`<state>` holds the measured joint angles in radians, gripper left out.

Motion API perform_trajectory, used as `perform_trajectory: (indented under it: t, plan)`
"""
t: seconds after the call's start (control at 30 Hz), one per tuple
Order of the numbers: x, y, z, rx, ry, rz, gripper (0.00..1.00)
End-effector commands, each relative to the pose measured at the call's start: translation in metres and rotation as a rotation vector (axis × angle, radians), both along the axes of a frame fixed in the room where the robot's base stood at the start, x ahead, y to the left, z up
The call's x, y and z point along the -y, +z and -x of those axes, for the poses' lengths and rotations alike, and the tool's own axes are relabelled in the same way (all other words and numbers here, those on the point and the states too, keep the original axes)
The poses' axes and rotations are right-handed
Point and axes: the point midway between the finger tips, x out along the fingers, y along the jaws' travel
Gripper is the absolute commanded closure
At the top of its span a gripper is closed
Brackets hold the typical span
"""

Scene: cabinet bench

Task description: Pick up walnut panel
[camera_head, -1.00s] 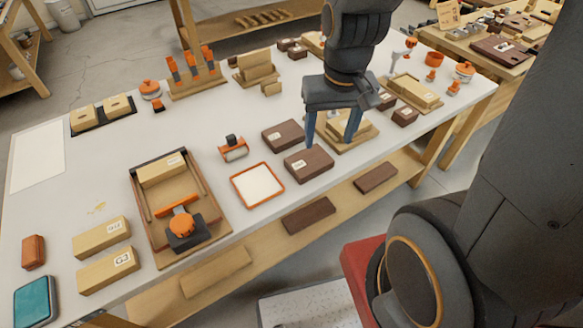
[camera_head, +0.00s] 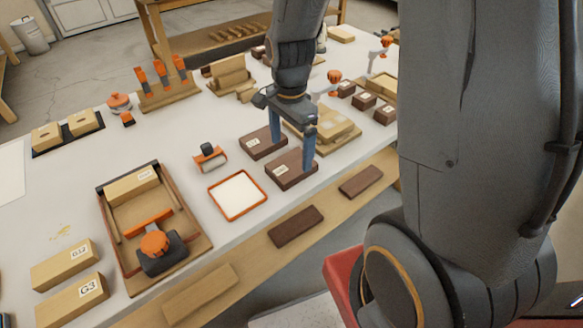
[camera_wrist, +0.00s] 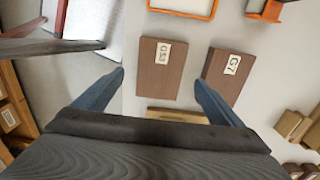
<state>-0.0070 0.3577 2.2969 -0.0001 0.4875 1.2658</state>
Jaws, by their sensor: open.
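Two dark walnut panels lie flat on the white bench top. The front one (camera_head: 291,169) is nearer the bench edge and the back one (camera_head: 263,142) lies just behind it. Both carry white labels. In the wrist view the front panel (camera_wrist: 160,85) shows at the middle and the other panel (camera_wrist: 229,75), marked G7, to its right, with a narrow gap between. My gripper (camera_head: 293,152) is open and empty over the front panel; in the wrist view its fingertips (camera_wrist: 160,79) appear either side of that panel. Finger height above it is unclear.
An orange-rimmed white tray (camera_head: 238,194) lies to the left. Smaller dark blocks (camera_head: 363,101) sit farther right.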

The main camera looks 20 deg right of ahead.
Motion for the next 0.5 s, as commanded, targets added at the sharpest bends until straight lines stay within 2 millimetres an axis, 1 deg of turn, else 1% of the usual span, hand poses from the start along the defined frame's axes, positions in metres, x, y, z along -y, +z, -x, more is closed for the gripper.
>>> perform_trajectory:
  t: [0.13,0.4,0.5]
  plan:
    - [0.001,-0.012,0.001,-0.003,0.0,0.0,0.09]
    - [0.003,-0.044,0.0,-0.002,0.002,0.0,0.09]
    - [0.003,-0.051,0.0,-0.002,0.002,0.0,0.09]
